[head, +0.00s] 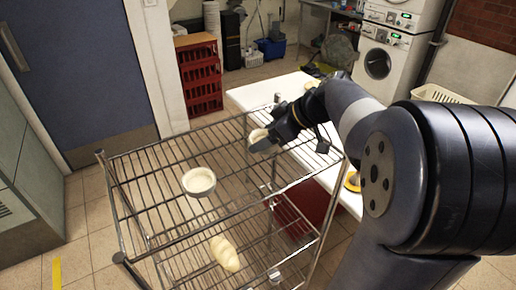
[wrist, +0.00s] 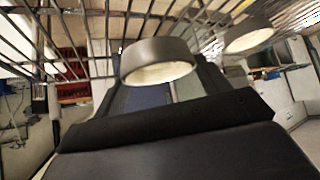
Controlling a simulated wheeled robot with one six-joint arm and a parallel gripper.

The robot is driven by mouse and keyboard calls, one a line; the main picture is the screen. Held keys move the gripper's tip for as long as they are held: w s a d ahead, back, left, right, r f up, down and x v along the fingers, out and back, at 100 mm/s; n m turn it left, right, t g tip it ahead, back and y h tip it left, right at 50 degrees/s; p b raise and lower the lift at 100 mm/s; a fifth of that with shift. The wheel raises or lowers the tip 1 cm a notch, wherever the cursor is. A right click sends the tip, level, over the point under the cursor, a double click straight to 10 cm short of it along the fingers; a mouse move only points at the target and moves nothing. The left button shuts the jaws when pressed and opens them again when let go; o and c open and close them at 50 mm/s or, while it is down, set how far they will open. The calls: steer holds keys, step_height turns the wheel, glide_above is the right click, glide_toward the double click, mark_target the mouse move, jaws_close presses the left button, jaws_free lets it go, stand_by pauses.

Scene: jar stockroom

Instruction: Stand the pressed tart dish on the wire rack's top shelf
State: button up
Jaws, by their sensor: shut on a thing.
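My gripper (head: 268,140) is shut on a small round pale tart dish (head: 258,137), with the jaws covering part of it. The held dish also shows in the wrist view (wrist: 156,62), just beyond the dark fingers, with a pale inside. In the head view it is over the far right part of the wire rack (head: 147,153); I cannot tell whether it touches the top shelf. A second round white dish (head: 199,182) stands upright on the top shelf, nearer and to the left. A similar dish shows blurred at the upper right of the wrist view (wrist: 248,36).
A pale bread loaf (head: 225,253) lies on a lower shelf. A white-topped table (head: 250,94) with several items stands behind the rack. Red crates (head: 200,75) stand at the back. Bare wire surrounds the second dish on the top shelf.

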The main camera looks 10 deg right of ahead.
mark_target(266, 160)
steer(key=shift+f, duration=2.1)
steer(key=shift+f, duration=0.2)
steer(key=o, duration=1.1)
steer(key=shift+r, duration=0.1)
steer(key=shift+r, duration=0.15)
steer(key=v, duration=1.2)
steer(key=shift+b, duration=0.4)
